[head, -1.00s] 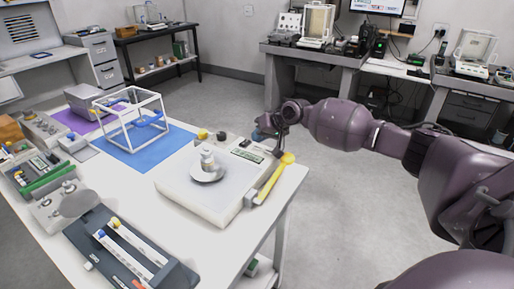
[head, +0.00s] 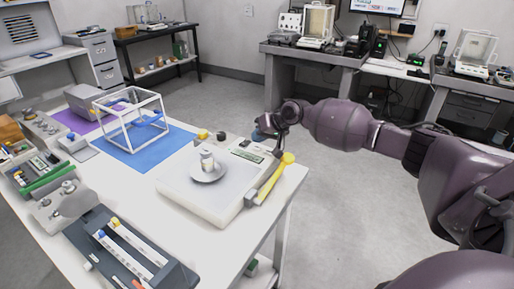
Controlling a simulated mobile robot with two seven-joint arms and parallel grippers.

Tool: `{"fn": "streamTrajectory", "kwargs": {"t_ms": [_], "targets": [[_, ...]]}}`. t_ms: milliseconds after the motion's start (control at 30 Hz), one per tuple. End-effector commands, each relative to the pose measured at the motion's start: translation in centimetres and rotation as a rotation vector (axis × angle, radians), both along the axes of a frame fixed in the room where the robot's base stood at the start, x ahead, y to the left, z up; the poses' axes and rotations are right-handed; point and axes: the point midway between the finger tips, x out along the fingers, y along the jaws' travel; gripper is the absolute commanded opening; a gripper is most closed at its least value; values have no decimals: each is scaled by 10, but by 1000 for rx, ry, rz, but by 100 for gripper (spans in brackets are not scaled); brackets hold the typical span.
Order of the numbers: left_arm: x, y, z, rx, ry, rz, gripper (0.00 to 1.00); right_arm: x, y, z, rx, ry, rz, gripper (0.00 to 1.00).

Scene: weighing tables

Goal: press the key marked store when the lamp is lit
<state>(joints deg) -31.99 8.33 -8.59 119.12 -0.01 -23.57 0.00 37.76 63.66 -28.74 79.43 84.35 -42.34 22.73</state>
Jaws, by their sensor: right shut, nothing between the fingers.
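A white weighing instrument (head: 196,198) sits at the right end of the near table. A round metal pan (head: 208,174) on it holds a small pale cylinder (head: 207,160). A dark display panel (head: 246,155) and small keys are at its far edge. The key markings are too small to read, so I cannot pick out store or tell whether a lamp is lit. My right gripper (head: 276,147) is shut and empty, beside the instrument's far right corner. I cannot tell whether it touches anything. My left gripper is out of view.
A yellow-ended tool (head: 272,178) lies along the instrument's right edge. A white open frame (head: 131,120) stands on a blue mat (head: 150,155). A dark tray with sliders (head: 125,255) is at the near edge. Several devices crowd the table's left side. Open floor lies right of the table.

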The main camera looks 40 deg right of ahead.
Motion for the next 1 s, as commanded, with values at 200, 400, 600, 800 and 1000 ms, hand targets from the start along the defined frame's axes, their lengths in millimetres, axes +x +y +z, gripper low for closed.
{"fn": "streamTrajectory", "kwargs": {"t_ms": [200, 400, 600, 800, 1000], "targets": [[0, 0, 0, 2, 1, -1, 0, 0, 0, 0, 0, 0, 0, 0], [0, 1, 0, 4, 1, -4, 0, 0, 0, 0, 0, 0, 0, 0], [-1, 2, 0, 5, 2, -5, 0, 0, 0, -1, 0, 0, 0, 0], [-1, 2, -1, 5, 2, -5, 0, 0, 0, -7, 1, 2, -1, 0], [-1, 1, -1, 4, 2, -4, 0, 0, 0, -9, 1, 0, -1, 0]]}}
